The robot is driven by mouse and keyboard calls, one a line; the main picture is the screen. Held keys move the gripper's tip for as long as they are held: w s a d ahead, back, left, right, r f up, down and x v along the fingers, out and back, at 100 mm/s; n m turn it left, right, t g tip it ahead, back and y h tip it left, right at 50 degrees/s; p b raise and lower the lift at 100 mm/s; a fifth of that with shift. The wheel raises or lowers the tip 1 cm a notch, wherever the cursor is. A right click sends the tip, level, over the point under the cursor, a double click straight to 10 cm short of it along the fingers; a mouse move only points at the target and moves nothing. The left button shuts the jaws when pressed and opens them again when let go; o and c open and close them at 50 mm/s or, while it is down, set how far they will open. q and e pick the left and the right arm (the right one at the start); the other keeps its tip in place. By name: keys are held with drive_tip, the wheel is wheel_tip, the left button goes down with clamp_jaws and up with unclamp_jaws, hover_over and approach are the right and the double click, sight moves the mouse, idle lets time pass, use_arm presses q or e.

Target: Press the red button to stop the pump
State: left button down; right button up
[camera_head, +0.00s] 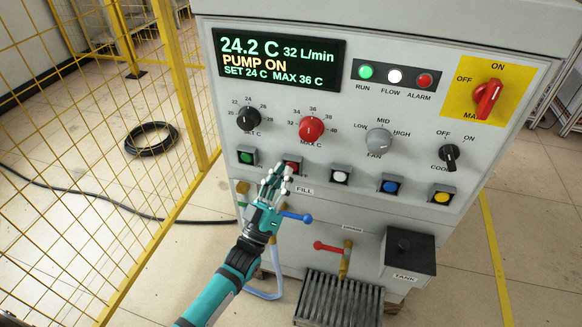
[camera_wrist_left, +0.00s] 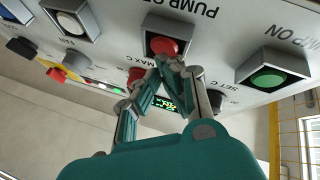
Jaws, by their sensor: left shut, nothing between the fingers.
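The red button (camera_head: 293,161) sits in a grey square housing on the front panel, in the lower row between the green and white buttons. In the left wrist view the red button (camera_wrist_left: 162,46) shows under upside-down lettering starting "PUMP". My left gripper (camera_head: 279,170) is shut and empty, right in front of it, hiding part of its housing. In the left wrist view the closed fingertips (camera_wrist_left: 173,64) overlap the button's lower edge. I cannot tell whether they touch it. The display (camera_head: 279,66) reads "PUMP ON". My right gripper is not in view.
The green button (camera_head: 246,157) is to the left, and the white button (camera_head: 340,176) to the right. Knobs (camera_head: 312,128) stick out above. A blue-handled valve (camera_head: 296,216) and a red-handled valve (camera_head: 330,247) lie below. A yellow mesh fence (camera_head: 90,130) stands at left.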

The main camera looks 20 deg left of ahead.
use_arm(q)
drive_tip(key=shift+w, duration=0.1)
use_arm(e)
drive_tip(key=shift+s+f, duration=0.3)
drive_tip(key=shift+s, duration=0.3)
